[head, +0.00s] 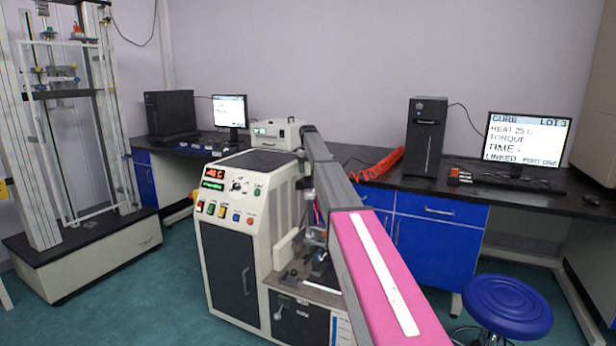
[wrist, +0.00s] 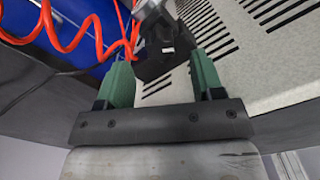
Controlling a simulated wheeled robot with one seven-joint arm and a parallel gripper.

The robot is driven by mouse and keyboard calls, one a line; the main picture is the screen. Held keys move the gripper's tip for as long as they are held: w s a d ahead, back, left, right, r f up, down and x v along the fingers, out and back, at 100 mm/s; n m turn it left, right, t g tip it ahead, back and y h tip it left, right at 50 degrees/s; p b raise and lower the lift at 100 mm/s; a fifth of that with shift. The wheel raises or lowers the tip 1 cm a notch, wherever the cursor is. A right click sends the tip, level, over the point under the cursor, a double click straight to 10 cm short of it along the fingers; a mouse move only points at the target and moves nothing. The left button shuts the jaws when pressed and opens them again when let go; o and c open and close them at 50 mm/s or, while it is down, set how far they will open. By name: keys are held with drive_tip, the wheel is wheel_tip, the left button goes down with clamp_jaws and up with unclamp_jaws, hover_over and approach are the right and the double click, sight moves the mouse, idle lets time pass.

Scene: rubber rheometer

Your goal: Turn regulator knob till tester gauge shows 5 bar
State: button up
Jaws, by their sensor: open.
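The rheometer tester (head: 233,250) is a white cabinet with red and green displays and several coloured buttons in the head view. Its vented pale panel (wrist: 270,75) fills the right of the wrist view. My gripper (wrist: 160,72) has two green fingers, spread apart with nothing between them. Just beyond the fingertips is a dark block (wrist: 154,68) with a grey metallic part above it, possibly the regulator; I cannot make out its knob. No pressure gauge dial is readable in either view. My gripper is hidden behind the tester in the head view.
A red coiled hose (wrist: 70,30) hangs at upper left in the wrist view, close to the left finger. The dark bench (head: 440,193) with blue cabinets stands behind. A monitor (head: 526,138) shows cure text. A blue stool (head: 507,305) stands at front right.

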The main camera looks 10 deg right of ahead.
sight(308, 176)
wheel_tip(308, 176, up, 6)
idle(2.0)
wheel_tip(308, 176, down, 11)
drive_tip(key=shift+r, duration=0.15)
idle(0.3)
drive_tip(key=c, duration=0.9)
